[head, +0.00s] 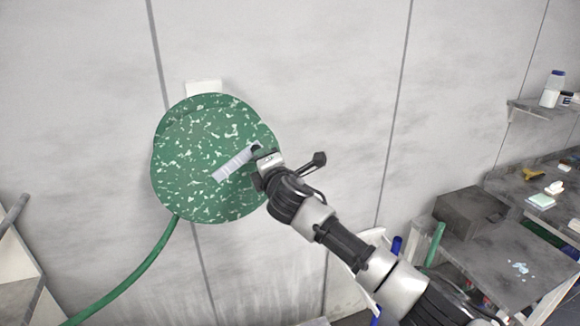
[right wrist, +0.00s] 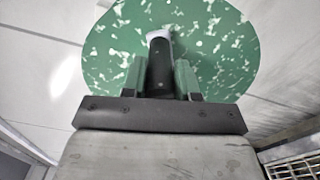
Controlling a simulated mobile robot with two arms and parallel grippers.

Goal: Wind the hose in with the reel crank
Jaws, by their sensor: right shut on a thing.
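The hose reel (head: 190,150) is a green disc with pale flecks, mounted on the wall left of centre in the head view. Its light grey crank arm (head: 233,164) slants up and right across the disc face. The green hose (head: 130,275) hangs from the reel's lower left and runs out at the bottom edge. My right gripper (head: 262,158) is at the outer end of the crank. In the right wrist view my right gripper (right wrist: 160,80) is shut on the dark crank handle (right wrist: 160,66), with the reel (right wrist: 225,50) behind it. My left gripper is not in view.
A grey bench (head: 510,255) with a dark box (head: 482,215) stands at the right. A wall shelf (head: 540,110) with a white bottle (head: 552,90) is above it. The wall around the reel is bare. A pale panelled edge (head: 20,255) shows at the lower left.

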